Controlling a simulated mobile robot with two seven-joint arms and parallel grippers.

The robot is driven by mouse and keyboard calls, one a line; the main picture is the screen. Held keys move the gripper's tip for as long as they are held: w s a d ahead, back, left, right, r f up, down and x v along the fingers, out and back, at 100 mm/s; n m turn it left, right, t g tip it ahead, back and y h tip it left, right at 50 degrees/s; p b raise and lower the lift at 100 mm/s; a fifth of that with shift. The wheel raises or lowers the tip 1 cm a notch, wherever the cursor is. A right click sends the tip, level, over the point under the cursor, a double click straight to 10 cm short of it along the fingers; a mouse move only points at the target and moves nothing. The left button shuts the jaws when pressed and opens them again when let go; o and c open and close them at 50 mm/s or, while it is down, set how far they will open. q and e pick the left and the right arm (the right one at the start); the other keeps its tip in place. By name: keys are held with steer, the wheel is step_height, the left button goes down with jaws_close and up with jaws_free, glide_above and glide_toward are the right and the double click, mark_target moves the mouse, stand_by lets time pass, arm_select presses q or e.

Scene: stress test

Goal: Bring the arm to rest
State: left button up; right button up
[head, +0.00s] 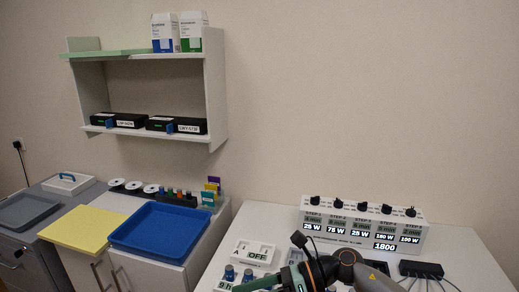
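One of my arms (345,270), dark with a green and orange band, comes in at the bottom edge, right of the middle; I take it to be the right one. It is bent over the front of the white table (455,262). Its dark end (301,243) points up and left, near the switch box marked OFF. The fingers cannot be made out, and I see nothing held.
A long white box with several knobs (362,226) stands behind my arm. The OFF box (252,254) and small blue-capped bottles (229,272) are left of it; a black power strip (421,269) is right. A blue tray (160,232) lies on the left cabinet, below a wall shelf (215,95).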

steer(key=s+d+f+m+t+h+p, duration=0.1)
steer(key=d+f+m+t+h, duration=0.3)
steer(key=m+t, duration=0.95)
steer(key=s+d+f+m+t+h, duration=0.15)
steer(key=d+f+m+t, duration=0.4)
steer(key=m, duration=1.65)
steer(key=s+d+f+m+g+h, duration=0.3)
steer(key=s+d+f+m+g, duration=0.1)
steer(key=s+f, duration=0.4)
steer(key=s+d+f+m+g+h, duration=0.4)
steer(key=s+d+f+m, duration=0.2)
steer(key=s+f+m, duration=0.2)
steer(key=shift+d+f+p, duration=0.2)
steer(key=shift+p, duration=0.25)
